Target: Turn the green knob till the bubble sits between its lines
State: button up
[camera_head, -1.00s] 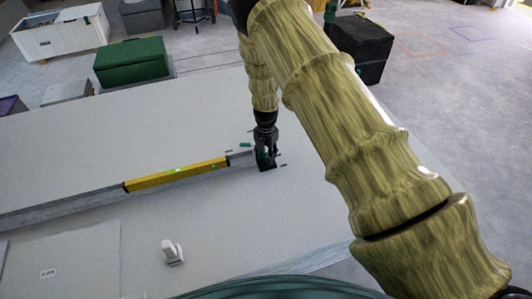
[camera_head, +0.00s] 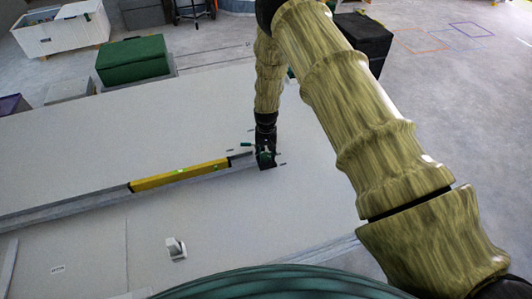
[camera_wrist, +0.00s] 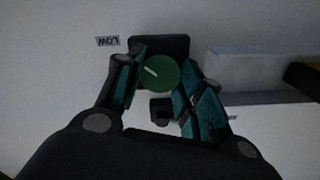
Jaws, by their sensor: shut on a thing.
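The green knob (camera_wrist: 159,74) is round with a pale pointer line, on a dark block (camera_wrist: 165,46) in the wrist view. My gripper (camera_wrist: 157,88) is shut on the knob, with one teal-padded finger on each side of it. In the head view my gripper (camera_head: 266,158) is at the right end of a grey rail (camera_head: 75,206), and it mostly hides the knob. A yellow spirit level (camera_head: 179,176) lies along the rail.
A "LOW" label (camera_wrist: 108,41) sits beside the dark block. A small white object (camera_head: 176,248) stands on the pale panel in front. A green-topped box (camera_head: 131,60), a white crate (camera_head: 60,32) and a black box (camera_head: 362,43) stand behind. The panel around the rail is mostly clear.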

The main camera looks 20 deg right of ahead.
dwell(0.4)
jog(key=o, duration=1)
